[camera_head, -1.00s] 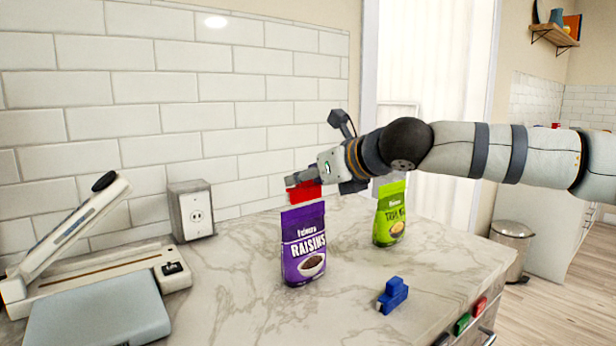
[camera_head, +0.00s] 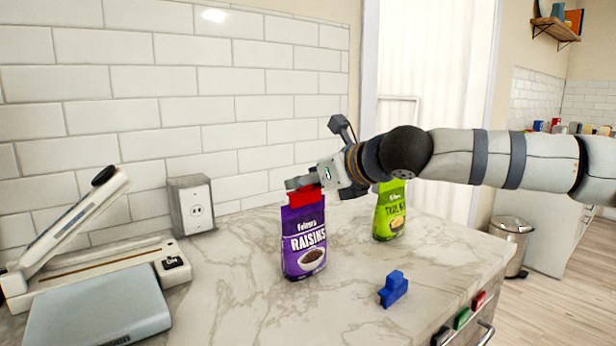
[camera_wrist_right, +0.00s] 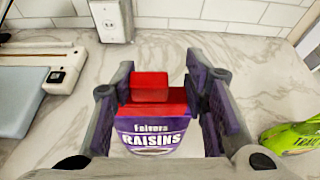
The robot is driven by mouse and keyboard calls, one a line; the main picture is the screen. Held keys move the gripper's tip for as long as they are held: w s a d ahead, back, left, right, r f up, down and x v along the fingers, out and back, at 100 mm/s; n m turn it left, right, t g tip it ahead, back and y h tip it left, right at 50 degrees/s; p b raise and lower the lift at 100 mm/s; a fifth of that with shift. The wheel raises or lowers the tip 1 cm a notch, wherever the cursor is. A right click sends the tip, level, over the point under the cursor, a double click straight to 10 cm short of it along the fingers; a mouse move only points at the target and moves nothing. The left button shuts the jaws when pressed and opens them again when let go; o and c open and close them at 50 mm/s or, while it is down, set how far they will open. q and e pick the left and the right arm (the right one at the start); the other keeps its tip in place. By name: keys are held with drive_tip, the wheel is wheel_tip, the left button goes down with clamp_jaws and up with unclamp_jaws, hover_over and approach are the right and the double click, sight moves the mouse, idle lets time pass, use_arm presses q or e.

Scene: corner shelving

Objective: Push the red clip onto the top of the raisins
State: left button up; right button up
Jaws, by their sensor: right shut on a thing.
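The purple raisins bag (camera_head: 303,243) stands upright on the marble counter; its front label also shows in the right wrist view (camera_wrist_right: 152,138). The red clip (camera_head: 304,197) is at the bag's top edge, touching it or very close; how far it sits over the edge I cannot tell. My right gripper (camera_head: 300,184) is shut on the red clip from above. In the right wrist view the clip (camera_wrist_right: 150,88) lies between the two fingers, over the bag's top. My left gripper is not in view.
A green bag (camera_head: 390,212) stands right of the raisins, behind my arm. A blue clip (camera_head: 393,289) lies in front. A bag sealer (camera_head: 90,245) and a grey flat box (camera_head: 98,308) are at left. An outlet box (camera_head: 191,205) is by the wall.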

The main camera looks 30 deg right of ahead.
drive_tip(key=shift+f, duration=0.7)
drive_tip(key=o, duration=0.9)
drive_tip(key=shift+r, duration=0.1)
drive_tip(key=v, duration=1.2)
